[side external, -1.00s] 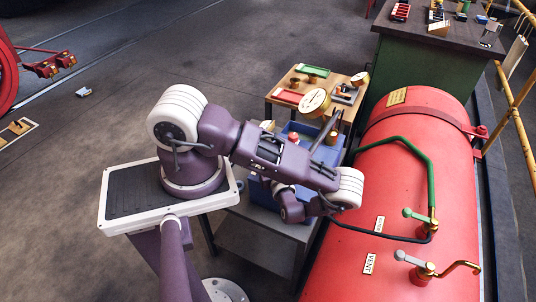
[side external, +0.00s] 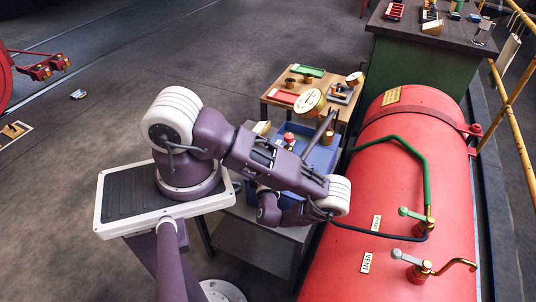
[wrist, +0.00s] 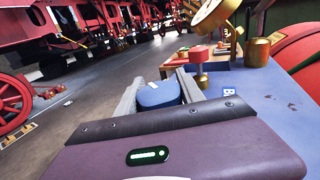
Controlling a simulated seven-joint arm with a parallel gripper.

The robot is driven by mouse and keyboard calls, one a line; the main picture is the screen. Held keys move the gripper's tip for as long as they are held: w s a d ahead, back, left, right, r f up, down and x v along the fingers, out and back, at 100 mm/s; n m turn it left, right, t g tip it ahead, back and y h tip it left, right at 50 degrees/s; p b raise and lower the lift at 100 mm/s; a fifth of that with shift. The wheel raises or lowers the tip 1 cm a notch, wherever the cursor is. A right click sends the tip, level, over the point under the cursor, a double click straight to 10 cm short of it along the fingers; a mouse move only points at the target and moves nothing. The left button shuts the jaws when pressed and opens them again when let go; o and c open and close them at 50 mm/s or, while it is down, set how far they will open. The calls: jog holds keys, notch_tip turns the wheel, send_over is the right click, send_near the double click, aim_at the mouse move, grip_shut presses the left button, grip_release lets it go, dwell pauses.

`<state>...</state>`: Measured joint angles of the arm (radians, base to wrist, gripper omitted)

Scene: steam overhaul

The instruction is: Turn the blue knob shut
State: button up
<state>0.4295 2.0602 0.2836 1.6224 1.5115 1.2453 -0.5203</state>
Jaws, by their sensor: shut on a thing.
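The blue panel (wrist: 275,92) lies to the right of the knob, with a small lettered plate beside my right finger. In the side view the blue panel (side external: 322,158) stands behind my folded arm. The blue knob and my fingertips are hidden there by my arm.
A large dial gauge (side external: 310,102) rises behind. The red boiler (side external: 405,190), with pipes and valves, is close on the right. Open floor lies left.

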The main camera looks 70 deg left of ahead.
jog(key=o, duration=1.4)
jog(key=v, duration=0.7)
jog(key=shift+d, duration=0.1)
